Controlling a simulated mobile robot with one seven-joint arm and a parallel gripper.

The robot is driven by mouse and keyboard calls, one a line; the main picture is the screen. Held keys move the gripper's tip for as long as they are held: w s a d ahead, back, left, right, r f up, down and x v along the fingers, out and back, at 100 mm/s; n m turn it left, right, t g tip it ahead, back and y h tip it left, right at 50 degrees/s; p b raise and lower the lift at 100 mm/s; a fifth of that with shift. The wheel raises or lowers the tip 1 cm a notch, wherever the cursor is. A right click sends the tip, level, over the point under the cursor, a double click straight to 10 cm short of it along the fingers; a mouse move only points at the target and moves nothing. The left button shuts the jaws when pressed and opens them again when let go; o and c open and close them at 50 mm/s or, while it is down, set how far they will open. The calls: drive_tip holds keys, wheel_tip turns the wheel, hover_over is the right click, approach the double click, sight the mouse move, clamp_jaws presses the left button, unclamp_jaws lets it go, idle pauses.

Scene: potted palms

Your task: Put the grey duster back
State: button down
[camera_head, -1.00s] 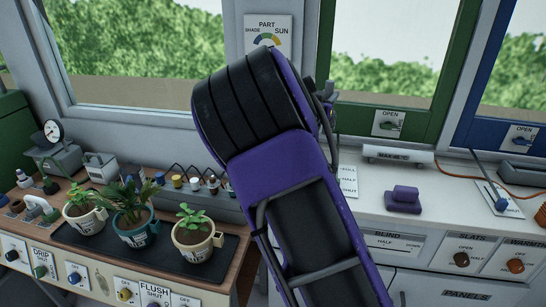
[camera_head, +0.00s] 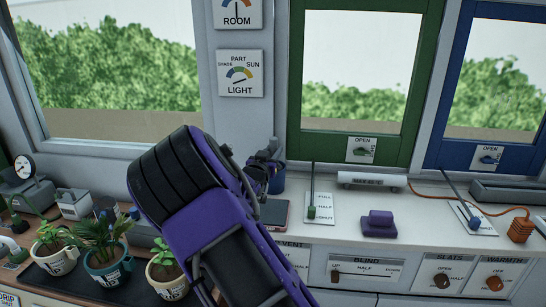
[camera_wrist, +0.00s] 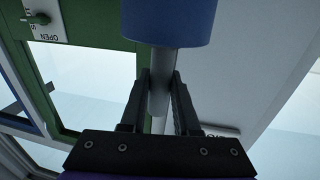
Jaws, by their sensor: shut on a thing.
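My gripper (camera_head: 264,166) is beyond my purple forearm, just above the white counter, and partly hidden by it. In the wrist view, my gripper (camera_wrist: 160,95) is shut on a smooth grey rod, which I take to be the grey duster (camera_wrist: 159,85). The rod meets a blue cylinder (camera_wrist: 168,20) at the top of that view. A blue cup-like thing (camera_head: 278,182) shows beside the gripper in the head view and looks like the same cylinder. I cannot tell whether the rod goes into it or only passes in front. The duster's other end is hidden.
A dark flat object (camera_head: 274,213) lies on the counter (camera_head: 420,232) near the gripper. A green-knobbed lever (camera_head: 312,212) and a purple block (camera_head: 378,224) are to the right. Potted plants (camera_head: 106,262) stand at lower left. Windows rise behind.

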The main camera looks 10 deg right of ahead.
drive_tip(key=shift+f, duration=0.55)
drive_tip(key=shift+f, duration=0.2)
drive_tip(key=c, duration=0.6)
unclamp_jaws()
drive_tip(key=shift+c, duration=0.2)
drive_tip(key=shift+r, duration=0.1)
drive_tip(key=shift+r, duration=0.25)
drive_tip(key=v, duration=1.2)
drive_tip(key=shift+f, duration=0.15)
